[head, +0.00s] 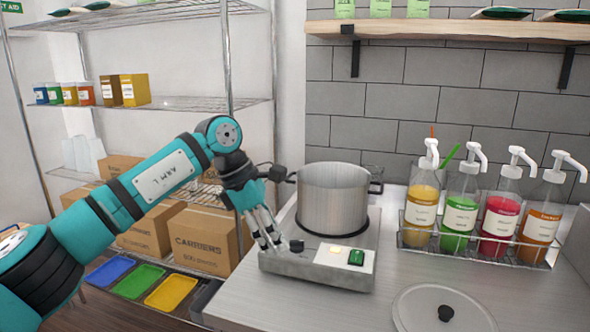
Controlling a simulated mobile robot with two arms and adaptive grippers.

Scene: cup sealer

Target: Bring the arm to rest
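My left arm (160,180) comes in from the left, marked "ARM L". My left gripper (268,243) points down over the left front of the hot plate (316,278). Its fingertips are beside the dark knob (297,246); I cannot tell whether they touch it. Whether the fingers are open or shut is unclear, and I see nothing held in them. A metal pot (333,200) stands on the hot plate behind the gripper. A lit yellowish light (335,250) and a green switch (356,257) show on the front panel. My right gripper is out of view.
A pot lid (444,312) lies on the counter at front right. A wire rack (475,251) holds several pump bottles at the right. Wire shelving (190,107) with cardboard boxes (206,240) stands at the left. Coloured trays (171,292) lie low. A wooden shelf (450,31) hangs above.

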